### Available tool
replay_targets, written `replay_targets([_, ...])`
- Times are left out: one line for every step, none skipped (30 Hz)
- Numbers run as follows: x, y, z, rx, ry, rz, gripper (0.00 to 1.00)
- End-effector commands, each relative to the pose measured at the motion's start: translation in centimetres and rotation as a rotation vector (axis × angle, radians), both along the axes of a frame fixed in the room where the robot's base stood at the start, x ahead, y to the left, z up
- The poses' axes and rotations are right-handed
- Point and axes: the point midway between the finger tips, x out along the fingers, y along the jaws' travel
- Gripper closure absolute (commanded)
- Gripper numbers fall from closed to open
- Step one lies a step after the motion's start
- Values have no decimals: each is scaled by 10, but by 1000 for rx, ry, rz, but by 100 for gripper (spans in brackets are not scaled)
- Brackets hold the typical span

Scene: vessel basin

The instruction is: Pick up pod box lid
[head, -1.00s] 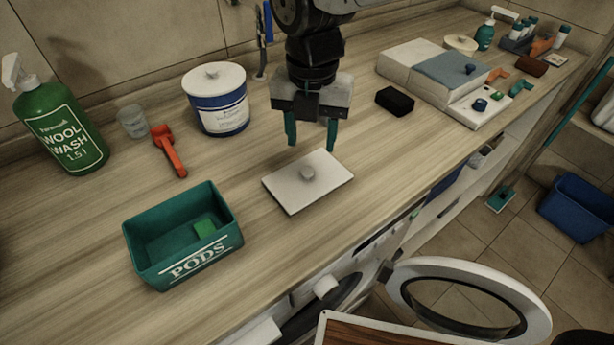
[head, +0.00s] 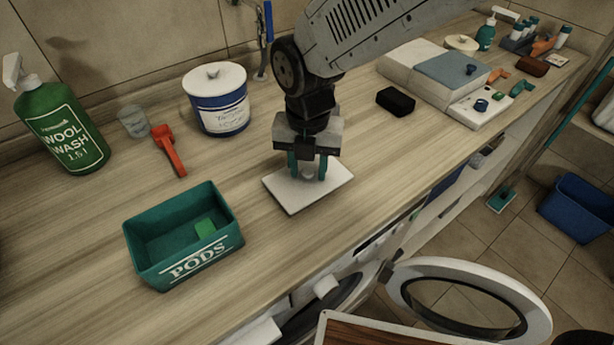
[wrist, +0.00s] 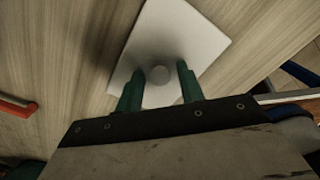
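The pod box lid (head: 289,195) is a flat white rectangular plate with a round knob in its middle, lying on the wooden counter. It also shows in the wrist view (wrist: 188,38), with its knob (wrist: 160,75) between the fingertips. My gripper (head: 307,174) is low over the lid, its green fingers on either side of the knob. In the wrist view the fingers (wrist: 161,80) are apart, with a gap to the knob.
A blue and white tub (head: 221,112), a red scoop (head: 170,152), a clear cup (head: 134,121) and a green Wool Wash bottle (head: 60,125) stand behind. A black block (head: 395,101) lies to the right. The counter's front edge is close to the lid.

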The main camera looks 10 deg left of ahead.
Motion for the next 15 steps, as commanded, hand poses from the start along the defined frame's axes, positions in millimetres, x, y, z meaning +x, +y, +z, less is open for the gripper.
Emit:
replay_targets([0, 0, 0, 0, 0, 0, 77])
replay_targets([0, 0, 0, 0, 0, 0, 85])
replay_targets([0, 0, 0, 0, 0, 0, 96])
replay_targets([0, 0, 0, 0, 0, 0, 100])
replay_targets([0, 0, 0, 0, 0, 0, 100])
replay_targets([0, 0, 0, 0, 0, 0, 100])
replay_targets([0, 0, 0, 0, 0, 0, 100])
replay_targets([0, 0, 0, 0, 0, 0, 100])
replay_targets([0, 0, 0, 0, 0, 0, 100])
replay_targets([0, 0, 0, 0, 0, 0, 100])
replay_targets([0, 0, 0, 0, 0, 0, 100])
replay_targets([0, 0, 1, 0, 0, 0, 100])
replay_targets([0, 0, 1, 1, -1, 0, 100])
replay_targets([0, 0, 2, 1, -1, 0, 100])
replay_targets([0, 0, 3, 1, -1, 0, 100])
